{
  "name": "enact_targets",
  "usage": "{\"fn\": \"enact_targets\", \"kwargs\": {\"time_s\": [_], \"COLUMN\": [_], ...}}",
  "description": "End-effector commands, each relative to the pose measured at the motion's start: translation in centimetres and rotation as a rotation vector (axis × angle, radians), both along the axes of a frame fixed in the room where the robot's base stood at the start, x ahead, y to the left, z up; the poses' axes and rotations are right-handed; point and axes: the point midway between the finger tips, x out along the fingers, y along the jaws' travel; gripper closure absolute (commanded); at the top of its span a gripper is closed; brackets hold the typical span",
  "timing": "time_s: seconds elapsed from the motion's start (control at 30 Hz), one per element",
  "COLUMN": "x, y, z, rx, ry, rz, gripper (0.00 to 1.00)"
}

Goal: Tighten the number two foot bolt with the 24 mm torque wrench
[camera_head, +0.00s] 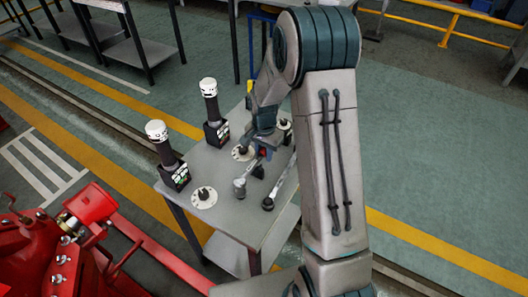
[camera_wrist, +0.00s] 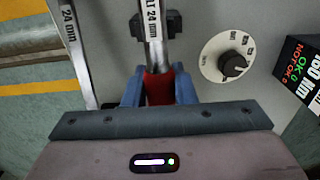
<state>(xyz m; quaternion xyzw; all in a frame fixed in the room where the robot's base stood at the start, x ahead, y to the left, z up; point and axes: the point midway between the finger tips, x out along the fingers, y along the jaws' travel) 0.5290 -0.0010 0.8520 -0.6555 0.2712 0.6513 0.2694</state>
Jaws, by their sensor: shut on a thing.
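My gripper (camera_wrist: 159,88) has its blue fingers shut on the red grip of a wrench (camera_wrist: 154,58) whose partly cut-off label ends in "24 mm". The bare shaft runs away from the fingers past a black block (camera_wrist: 172,24); I cannot tell whether it rests on it. A second bar (camera_wrist: 70,45), also labelled "24 mm", lies to the left, apart from my fingers. In the head view my gripper (camera_head: 264,152) is low over the grey table, and the held wrench (camera_head: 243,184) points toward the near edge. The second wrench (camera_head: 282,183) lies beside it. I cannot identify the number two foot bolt.
The grey table (camera_head: 232,215) carries two black testers (camera_head: 172,165) (camera_head: 214,120) with white tops and round white dials (camera_head: 204,197). A dial (camera_wrist: 228,57) is close right of my gripper. The red pumpset (camera_head: 85,245) stands at lower left. A grey bench (camera_head: 135,45) is behind.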

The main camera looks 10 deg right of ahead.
Motion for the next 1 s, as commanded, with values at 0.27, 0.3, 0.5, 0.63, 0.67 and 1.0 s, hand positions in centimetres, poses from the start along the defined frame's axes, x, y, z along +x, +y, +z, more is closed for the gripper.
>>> {"fn": "enact_targets", "kwargs": {"time_s": [0.27, 0.3, 0.5, 0.63, 0.67, 1.0], "x": [0.0, 0.0, 0.0, 0.0, 0.0, 0.1], "y": [0.0, 0.0, 0.0, 0.0, 0.0, 0.0], "z": [-0.5, -0.6, -1.0, -1.2, -1.3, -1.8], "rx": [0.000, 0.000, 0.000, 0.000, 0.000, 0.000], "ry": [-0.001, -0.001, -0.001, -0.001, -0.001, -0.001], "rz": [0.000, 0.000, 0.000, 0.000, 0.000, 0.000], "gripper": [1.00, 1.00, 1.00, 1.00, 1.00, 0.73]}}
